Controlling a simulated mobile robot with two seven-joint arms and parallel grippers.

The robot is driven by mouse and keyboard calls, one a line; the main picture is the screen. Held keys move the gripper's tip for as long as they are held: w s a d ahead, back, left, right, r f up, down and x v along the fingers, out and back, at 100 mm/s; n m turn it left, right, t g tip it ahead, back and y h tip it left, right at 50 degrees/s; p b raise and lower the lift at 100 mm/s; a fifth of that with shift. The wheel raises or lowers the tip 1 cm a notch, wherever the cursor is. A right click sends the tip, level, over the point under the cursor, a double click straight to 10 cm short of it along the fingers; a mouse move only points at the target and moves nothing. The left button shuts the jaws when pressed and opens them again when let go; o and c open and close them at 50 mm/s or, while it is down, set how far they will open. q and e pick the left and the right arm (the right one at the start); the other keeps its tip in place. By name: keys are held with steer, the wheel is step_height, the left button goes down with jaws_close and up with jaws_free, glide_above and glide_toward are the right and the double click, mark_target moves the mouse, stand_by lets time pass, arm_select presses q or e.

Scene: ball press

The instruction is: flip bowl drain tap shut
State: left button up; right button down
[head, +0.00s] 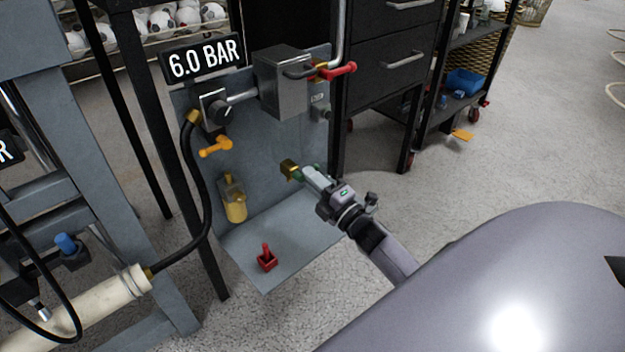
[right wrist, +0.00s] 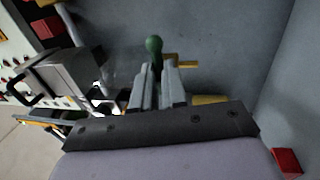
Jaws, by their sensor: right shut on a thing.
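The brass tap (head: 289,170) sits in front of the grey back panel in the head view, with a little green showing beside it at my gripper. My right gripper (head: 305,174) reaches it from the lower right. In the right wrist view, the tap's green handle (right wrist: 153,46) stands up between the closed fingers (right wrist: 157,80), and a brass piece (right wrist: 182,64) shows just beside them. My right gripper is shut on the green handle. The fingers hide part of the tap. My left gripper is out of view.
A yellow bowl (head: 235,207) hangs on the panel, left of my gripper. An orange lever (head: 215,146) and a red lever (head: 338,69) are higher up. A small red switch (head: 267,258) stands on the lower shelf (head: 290,245). A black drawer cabinet (head: 385,75) stands behind.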

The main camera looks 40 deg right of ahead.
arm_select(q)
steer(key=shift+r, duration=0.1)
arm_select(e)
steer(key=c, duration=1.2)
jaws_free()
steer(key=shift+o, duration=0.2)
steer(key=shift+s, duration=0.15)
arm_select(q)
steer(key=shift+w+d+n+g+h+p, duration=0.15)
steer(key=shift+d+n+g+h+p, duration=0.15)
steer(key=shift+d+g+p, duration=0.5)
arm_select(e)
steer(key=v, duration=0.7)
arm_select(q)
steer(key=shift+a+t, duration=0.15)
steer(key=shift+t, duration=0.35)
